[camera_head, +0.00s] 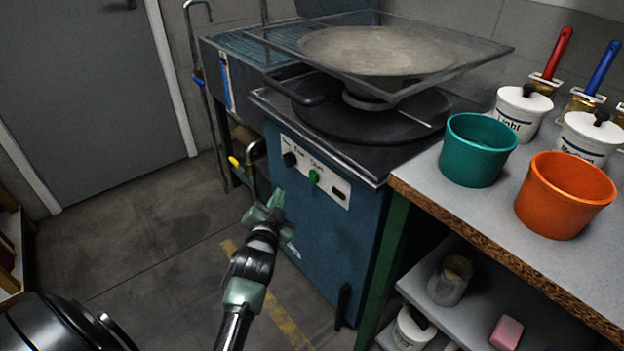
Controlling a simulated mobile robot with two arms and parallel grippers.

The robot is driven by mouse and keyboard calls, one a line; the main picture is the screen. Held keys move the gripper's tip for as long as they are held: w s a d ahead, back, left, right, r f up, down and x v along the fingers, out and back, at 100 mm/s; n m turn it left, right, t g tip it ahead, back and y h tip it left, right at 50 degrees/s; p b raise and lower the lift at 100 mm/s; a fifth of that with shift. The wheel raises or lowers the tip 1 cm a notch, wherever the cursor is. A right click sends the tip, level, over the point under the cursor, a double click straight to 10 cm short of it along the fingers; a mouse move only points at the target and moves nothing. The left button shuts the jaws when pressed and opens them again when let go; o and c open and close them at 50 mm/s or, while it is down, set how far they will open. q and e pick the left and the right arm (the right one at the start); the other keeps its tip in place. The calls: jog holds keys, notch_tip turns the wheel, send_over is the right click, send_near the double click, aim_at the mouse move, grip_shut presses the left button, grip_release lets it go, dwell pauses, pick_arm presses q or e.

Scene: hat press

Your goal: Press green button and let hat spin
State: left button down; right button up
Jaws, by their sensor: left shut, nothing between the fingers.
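The blue hat press machine (335,235) stands in the middle, with a light control panel (318,178) on its front. The green button (314,176) sits on that panel, to the right of a black knob (289,159). A round pale hat form (375,50) is on top, under or within a clear square cover (470,55), above a dark round plate (370,115). My left gripper (276,200) is shut and empty. It is in front of the machine, below and left of the green button, apart from it in the picture. My right gripper is not in view.
A table (470,225) at the right holds a teal bucket (478,150), an orange bucket (565,195) and white lidded pots (522,112). Its corner is close to the machine's right side. A grey door (85,90) stands at the left. The floor (150,240) before it is clear.

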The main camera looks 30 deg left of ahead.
aim_at(314, 176)
pick_arm(q)
jog(key=w+d+b, duration=0.3)
jog(key=w, duration=0.4)
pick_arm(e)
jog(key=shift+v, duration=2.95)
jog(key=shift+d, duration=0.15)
pick_arm(q)
jog(key=shift+w, duration=0.1)
jog(key=shift+w+d, duration=0.1)
jog(key=shift+w, duration=0.15)
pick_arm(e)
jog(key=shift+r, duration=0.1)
